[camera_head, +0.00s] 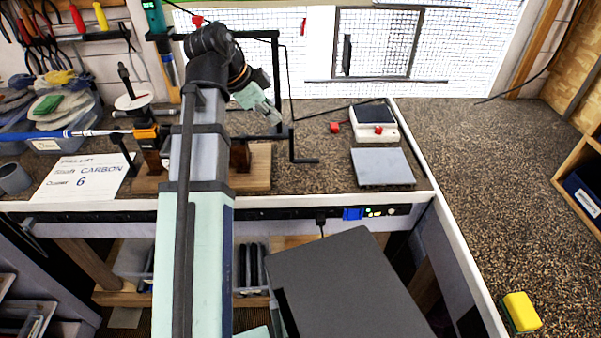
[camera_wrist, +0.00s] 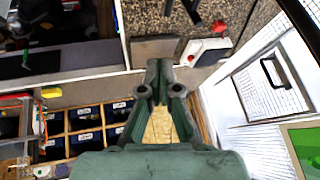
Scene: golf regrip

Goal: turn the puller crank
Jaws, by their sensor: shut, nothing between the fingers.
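The puller has a wooden base (camera_head: 262,165) on the bench, partly hidden behind my arm. A black bent crank (camera_head: 293,150) rises at its right end, with a short handle pointing right at the bottom. My gripper (camera_head: 275,117) is raised above the bench, just left of the crank's upper part in the head view; I cannot tell if they touch. In the wrist view my gripper (camera_wrist: 158,68) has its fingers together and holds nothing. I cannot make out the crank in the wrist view.
A white card (camera_head: 82,178) lies in front. A white scale (camera_head: 374,132) and a grey plate (camera_head: 383,167) lie right of the crank. Bench between crank and plate is clear.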

